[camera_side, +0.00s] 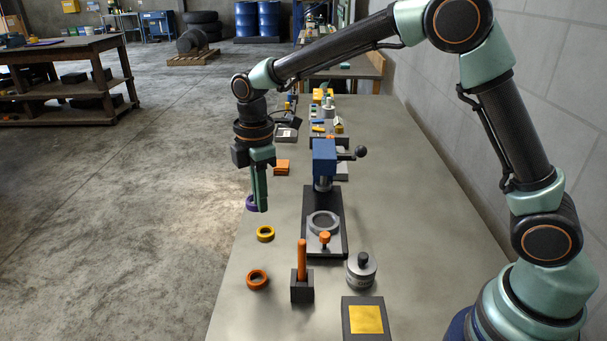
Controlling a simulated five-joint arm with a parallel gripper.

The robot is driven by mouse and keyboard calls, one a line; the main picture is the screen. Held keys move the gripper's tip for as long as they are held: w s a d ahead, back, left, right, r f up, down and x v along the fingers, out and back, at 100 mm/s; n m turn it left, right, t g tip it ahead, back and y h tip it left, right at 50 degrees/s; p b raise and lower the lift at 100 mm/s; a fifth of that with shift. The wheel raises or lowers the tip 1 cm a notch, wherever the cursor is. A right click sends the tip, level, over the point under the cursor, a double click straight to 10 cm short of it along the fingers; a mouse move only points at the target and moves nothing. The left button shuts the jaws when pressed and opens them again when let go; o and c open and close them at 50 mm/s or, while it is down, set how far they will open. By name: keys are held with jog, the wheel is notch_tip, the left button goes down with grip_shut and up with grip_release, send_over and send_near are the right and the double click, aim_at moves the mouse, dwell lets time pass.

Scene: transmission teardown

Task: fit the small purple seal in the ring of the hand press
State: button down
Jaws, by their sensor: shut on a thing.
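The purple seal (249,203) is at the left edge of the table, partly hidden behind my gripper's fingers. My gripper (262,207) points straight down there and is shut on the seal. I cannot tell whether the seal touches the table. The hand press (324,155) stands to the right of my gripper, with a blue head, a black-knobbed lever and a dark base. Its grey ring (312,226) lies on the front part of that base, below and to the right of my gripper, and looks empty.
A yellow seal (265,234) and an orange seal (257,280) lie nearer on the left. An orange handle (302,260) stands in a black block before the press. A grey knobbed cylinder (361,272) and a yellow pad (366,319) are front right. The table's right side is clear.

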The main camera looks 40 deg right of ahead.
notch_tip(320, 180, up, 4)
jog(key=shift+r, duration=0.2)
jog(key=shift+d+r, duration=0.15)
jog(key=shift+r, duration=0.05)
jog(key=s+d+f+m, duration=0.1)
jog(key=d+f+m, duration=0.1)
jog(key=d+f, duration=0.1)
jog(key=s+d+f+m, duration=0.1)
jog(key=d+f+m, duration=0.1)
jog(key=d, duration=0.4)
jog(key=s+d+f+m, duration=0.2)
jog(key=d+f, duration=0.1)
jog(key=d, duration=0.1)
jog(key=shift+d+f, duration=0.3)
jog(key=shift+d, duration=0.05)
jog(key=shift+s+d+f, duration=0.1)
jog(key=shift+s+f, duration=0.05)
jog(key=shift+f, duration=2.4)
jog(key=shift+f, duration=0.3)
jog(key=c, duration=0.5)
grip_release()
jog(key=shift+r, duration=0.1)
